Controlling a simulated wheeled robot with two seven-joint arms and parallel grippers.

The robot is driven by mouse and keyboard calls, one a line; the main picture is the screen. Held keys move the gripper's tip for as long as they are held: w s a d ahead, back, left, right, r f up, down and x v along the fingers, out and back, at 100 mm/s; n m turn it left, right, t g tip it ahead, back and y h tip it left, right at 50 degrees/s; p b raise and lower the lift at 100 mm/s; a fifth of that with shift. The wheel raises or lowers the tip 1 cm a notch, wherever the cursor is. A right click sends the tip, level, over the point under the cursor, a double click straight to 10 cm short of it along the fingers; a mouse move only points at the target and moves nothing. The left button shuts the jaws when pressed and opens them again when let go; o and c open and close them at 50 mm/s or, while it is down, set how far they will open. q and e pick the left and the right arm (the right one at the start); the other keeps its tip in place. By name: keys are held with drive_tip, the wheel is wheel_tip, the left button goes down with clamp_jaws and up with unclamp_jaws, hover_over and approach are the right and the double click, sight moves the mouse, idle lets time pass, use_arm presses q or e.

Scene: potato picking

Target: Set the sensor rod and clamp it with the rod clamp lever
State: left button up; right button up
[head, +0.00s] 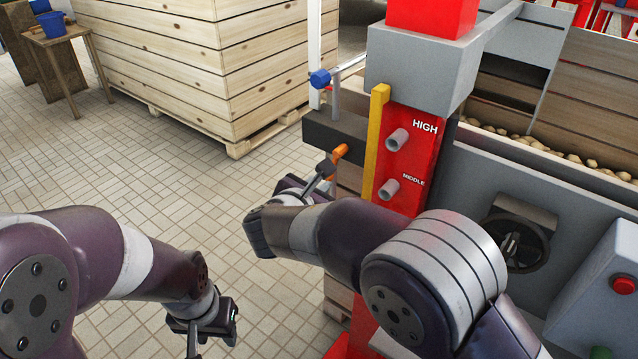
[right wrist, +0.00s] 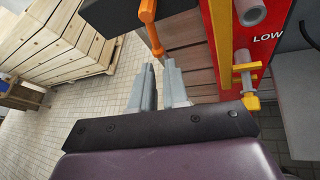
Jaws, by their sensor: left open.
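An orange lever (head: 339,154), likely the rod clamp lever, sits at the dark block (head: 345,135) beside the red post (head: 410,150). It hangs down in the right wrist view (right wrist: 149,25). My right gripper (right wrist: 159,80) is open, its fingertips just below the lever's lower end; nothing is seen between the fingers. In the head view my right arm partly hides this gripper. A grey rod (head: 350,66) with a blue knob (head: 320,78) runs above the dark block; it is likely the sensor rod. My left gripper (head: 205,333) is open and empty, low over the floor.
A wooden crate (head: 215,70) stands behind. A grey machine with a red button (head: 624,285) fills the right.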

sight(335, 163)
drive_tip(key=s+d+f+m+g, duration=0.1)
drive_tip(key=f+m, duration=0.1)
drive_tip(key=s+d+f+m+g, duration=0.1)
drive_tip(key=s+d+f+g, duration=0.1)
drive_tip(key=s+d+f+m+g, duration=0.1)
drive_tip(key=s+d+f+m, duration=0.1)
drive_tip(key=f, duration=0.1)
drive_tip(key=shift+s+m+g, duration=0.1)
drive_tip(key=shift+m+g, duration=0.2)
clamp_jaws()
drive_tip(key=s+d+f+m+g+y+b, duration=0.1)
drive_tip(key=s+d+f+m+g+y, duration=0.2)
drive_tip(key=s+d+m, duration=0.5)
drive_tip(key=s+d+f+m+g+y, duration=0.2)
drive_tip(key=s+d+f+m+g, duration=0.15)
drive_tip(key=s+m, duration=0.8)
drive_tip(key=w+a+f+m+t+y+b, duration=0.2)
drive_tip(key=w+a+f+m+t+b, duration=0.15)
drive_tip(key=w+a+m+t, duration=0.8)
drive_tip(key=w+a+r+m+t+h, duration=0.2)
drive_tip(key=w+r+m+t+h, duration=0.5)
drive_tip(key=m, duration=0.8)
drive_tip(key=w+r+g+y, duration=0.1)
drive_tip(key=w+r, duration=0.2)
drive_tip(key=w, duration=0.9)
drive_tip(key=shift+r, duration=0.15)
